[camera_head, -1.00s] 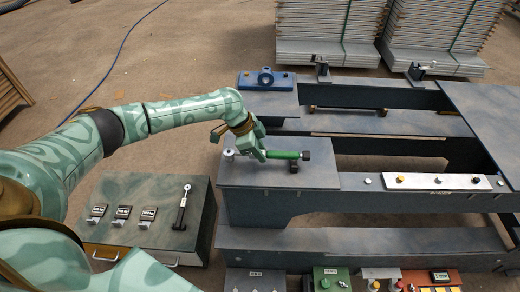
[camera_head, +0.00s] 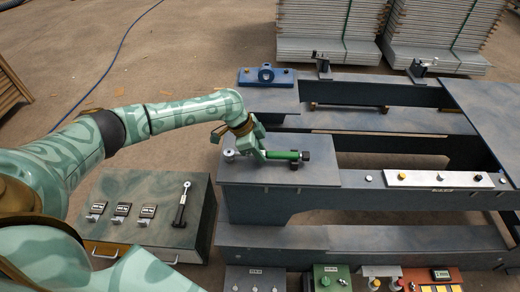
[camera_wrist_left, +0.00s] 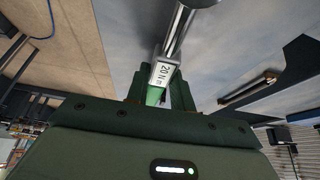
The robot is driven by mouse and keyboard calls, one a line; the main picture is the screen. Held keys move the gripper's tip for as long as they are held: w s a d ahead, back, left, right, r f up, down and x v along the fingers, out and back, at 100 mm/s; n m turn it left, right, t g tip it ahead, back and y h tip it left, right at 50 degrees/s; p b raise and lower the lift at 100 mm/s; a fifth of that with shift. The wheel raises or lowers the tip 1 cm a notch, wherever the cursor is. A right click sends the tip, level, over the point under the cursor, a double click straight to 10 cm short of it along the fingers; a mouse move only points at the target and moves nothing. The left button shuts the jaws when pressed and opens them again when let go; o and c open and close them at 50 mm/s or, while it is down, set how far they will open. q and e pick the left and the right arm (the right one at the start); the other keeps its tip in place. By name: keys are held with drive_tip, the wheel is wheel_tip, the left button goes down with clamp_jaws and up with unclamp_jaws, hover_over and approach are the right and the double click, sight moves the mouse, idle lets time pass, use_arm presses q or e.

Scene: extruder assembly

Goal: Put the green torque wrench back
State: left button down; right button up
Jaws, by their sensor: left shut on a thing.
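The green torque wrench (camera_head: 282,155) lies across the dark end plate of the frame (camera_head: 318,178), with its green grip toward the right and its round head (camera_head: 229,154) at the left. My left gripper (camera_head: 262,153) is shut on the wrench's middle, at or just above the plate. In the left wrist view the fingers hold the wrench (camera_wrist_left: 163,72) by a label reading "20 N m", and a metal shaft runs away from them. Whether the wrench touches the plate is hard to tell. My right gripper is not in view.
Control boxes (camera_head: 331,279) line the bottom edge. Stacked grey panels (camera_head: 325,35) stand at the back.

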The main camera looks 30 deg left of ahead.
use_arm(q)
drive_tip(key=shift+f, duration=0.1)
drive_tip(key=c, duration=1.1)
unclamp_jaws()
